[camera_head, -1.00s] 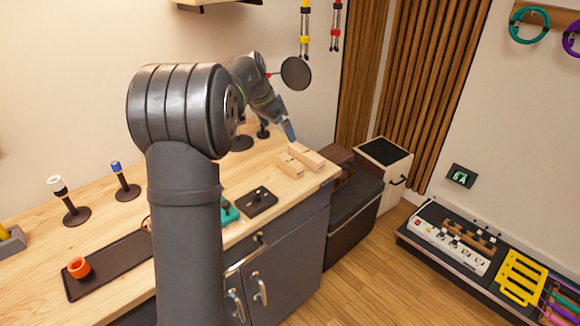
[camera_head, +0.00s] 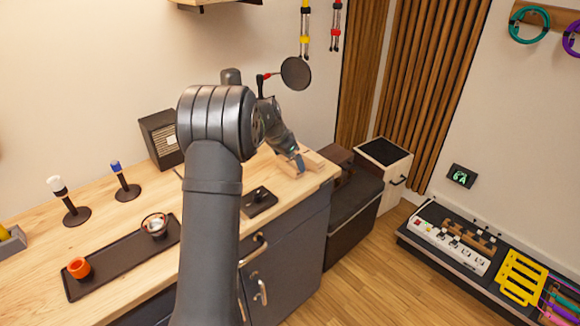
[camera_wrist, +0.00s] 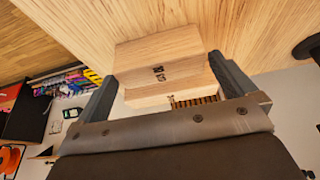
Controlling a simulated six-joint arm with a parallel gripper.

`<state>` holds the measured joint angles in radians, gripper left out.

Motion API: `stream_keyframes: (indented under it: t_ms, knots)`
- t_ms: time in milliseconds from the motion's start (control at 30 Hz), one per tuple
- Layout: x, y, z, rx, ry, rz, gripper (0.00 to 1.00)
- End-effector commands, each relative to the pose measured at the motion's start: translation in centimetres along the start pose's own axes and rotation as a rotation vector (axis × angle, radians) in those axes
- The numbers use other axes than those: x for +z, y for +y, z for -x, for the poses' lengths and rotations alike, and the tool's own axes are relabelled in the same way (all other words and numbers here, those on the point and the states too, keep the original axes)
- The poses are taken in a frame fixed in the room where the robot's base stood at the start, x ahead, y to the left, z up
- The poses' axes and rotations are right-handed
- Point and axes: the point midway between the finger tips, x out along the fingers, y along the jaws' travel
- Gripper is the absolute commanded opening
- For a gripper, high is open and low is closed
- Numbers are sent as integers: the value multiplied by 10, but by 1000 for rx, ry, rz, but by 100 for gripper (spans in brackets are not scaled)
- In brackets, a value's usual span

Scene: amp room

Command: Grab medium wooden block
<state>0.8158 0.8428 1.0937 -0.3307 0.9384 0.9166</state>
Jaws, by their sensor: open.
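Light wooden blocks lie side by side near the right end of the workbench. In the head view one block (camera_head: 315,160) shows to the right of my gripper (camera_head: 299,164), and the other is partly hidden by it. In the wrist view a block (camera_wrist: 150,48) lies beyond the fingertips. Another block (camera_wrist: 165,88) lies between the two fingers of my gripper (camera_wrist: 163,70), which are open on either side of it. I cannot tell for sure which block is the medium one, or whether the fingers touch it.
A pan (camera_head: 295,73) hangs behind. The bench's right edge is close to the blocks.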

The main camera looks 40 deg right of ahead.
Motion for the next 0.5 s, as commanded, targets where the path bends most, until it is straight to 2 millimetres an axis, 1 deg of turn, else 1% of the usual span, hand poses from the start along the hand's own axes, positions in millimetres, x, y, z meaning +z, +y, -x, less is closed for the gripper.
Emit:
stream_keyframes:
  t_ms: [33,133,200,367,467,500]
  knots:
    - [1,0,-10,2,-2,0,100]
    - [1,0,-21,1,-1,0,100]
    - [0,0,-24,0,0,1,100]
    - [0,0,-24,-1,1,1,100]
    - [0,0,-24,0,1,1,82]
    - [0,0,-24,0,1,1,74]
